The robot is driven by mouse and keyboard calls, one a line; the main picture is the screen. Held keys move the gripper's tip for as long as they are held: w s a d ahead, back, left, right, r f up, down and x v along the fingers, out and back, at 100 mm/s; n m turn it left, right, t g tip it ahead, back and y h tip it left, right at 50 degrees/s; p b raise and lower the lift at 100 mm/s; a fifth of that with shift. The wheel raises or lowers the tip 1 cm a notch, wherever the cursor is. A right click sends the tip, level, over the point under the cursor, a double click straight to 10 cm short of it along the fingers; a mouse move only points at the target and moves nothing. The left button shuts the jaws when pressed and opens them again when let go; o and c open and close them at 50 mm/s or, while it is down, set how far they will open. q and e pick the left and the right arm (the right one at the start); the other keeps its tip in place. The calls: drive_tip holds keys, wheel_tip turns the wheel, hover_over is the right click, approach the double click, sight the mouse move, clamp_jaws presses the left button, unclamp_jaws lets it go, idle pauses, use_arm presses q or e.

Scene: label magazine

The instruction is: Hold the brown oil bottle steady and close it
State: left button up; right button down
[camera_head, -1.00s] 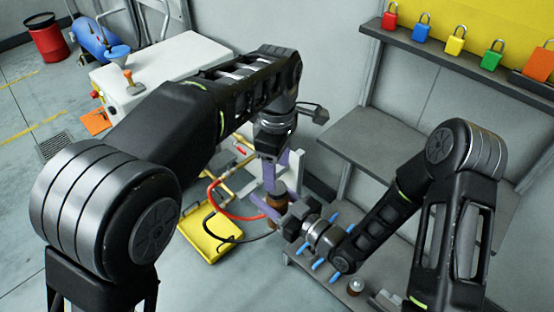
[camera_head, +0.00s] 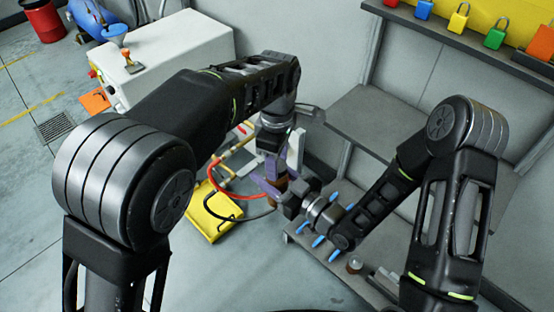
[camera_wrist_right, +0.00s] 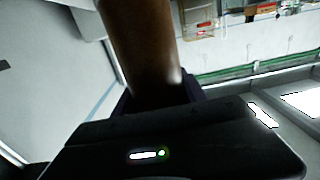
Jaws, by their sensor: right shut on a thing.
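The brown oil bottle (camera_head: 279,204) stands small and mostly hidden among my grippers in the head view. Its brown body (camera_wrist_right: 143,45) fills the upper middle of the right wrist view, between the dark fingers. My right gripper (camera_head: 272,190) comes in from the right and is shut on the bottle. My left gripper (camera_head: 271,168), with purple fingers, points down from above at the bottle's top. Its fingertips are too small and covered to show whether they are shut on a cap. The bottle's mouth and any cap are hidden.
A yellow tray (camera_head: 208,222) with red and black hoses lies left of the bottle. A bench (camera_head: 325,268) with blue pegs and a small capped jar (camera_head: 355,265) is at the right front. A grey shelf (camera_head: 375,128) stands behind; coloured padlocks (camera_head: 459,17) line a higher ledge.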

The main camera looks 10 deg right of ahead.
use_arm(q)
clamp_jaws()
